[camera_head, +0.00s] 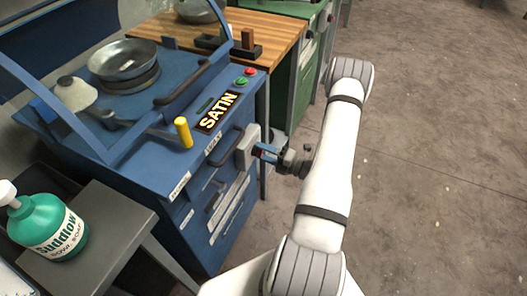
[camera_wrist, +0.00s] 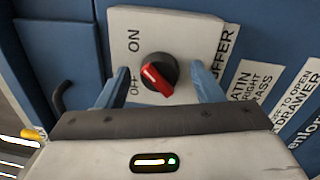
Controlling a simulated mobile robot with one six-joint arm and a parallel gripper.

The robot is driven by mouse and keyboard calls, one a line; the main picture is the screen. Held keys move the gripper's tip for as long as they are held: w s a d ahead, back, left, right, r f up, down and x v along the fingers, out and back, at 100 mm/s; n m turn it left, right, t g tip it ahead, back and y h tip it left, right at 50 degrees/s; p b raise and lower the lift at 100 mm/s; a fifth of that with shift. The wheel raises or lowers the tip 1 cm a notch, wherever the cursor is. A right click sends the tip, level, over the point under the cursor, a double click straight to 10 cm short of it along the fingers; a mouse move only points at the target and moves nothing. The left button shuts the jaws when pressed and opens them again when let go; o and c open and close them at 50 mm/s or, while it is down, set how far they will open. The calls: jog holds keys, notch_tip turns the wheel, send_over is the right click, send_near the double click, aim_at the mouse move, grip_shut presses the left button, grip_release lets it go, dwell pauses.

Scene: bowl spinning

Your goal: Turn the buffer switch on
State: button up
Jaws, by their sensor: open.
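The buffer switch is a black round knob with a red bar handle (camera_wrist: 158,77) on a pale grey box, in the middle of the wrist view. The bar lies tilted, and its white-marked end points left and slightly up. The printed words ON and OFF stand left of the knob, ON above OFF. In the head view the grey switch box (camera_head: 245,150) is on the right side of the blue machine. My gripper (camera_wrist: 158,70) is open, with one blue finger on each side of the knob. It also shows in front of the box in the head view (camera_head: 259,152). Finger contact with the knob is unclear.
The blue machine (camera_head: 140,150) carries a metal bowl (camera_head: 124,60), a yellow-topped lever (camera_head: 183,132), a black handle beside the box, and red and green buttons. A green soap bottle (camera_head: 48,225) stands on a grey side table at lower left. The floor at right is clear.

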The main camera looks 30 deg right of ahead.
jog(key=v, duration=0.7)
jog(key=shift+s, duration=0.1)
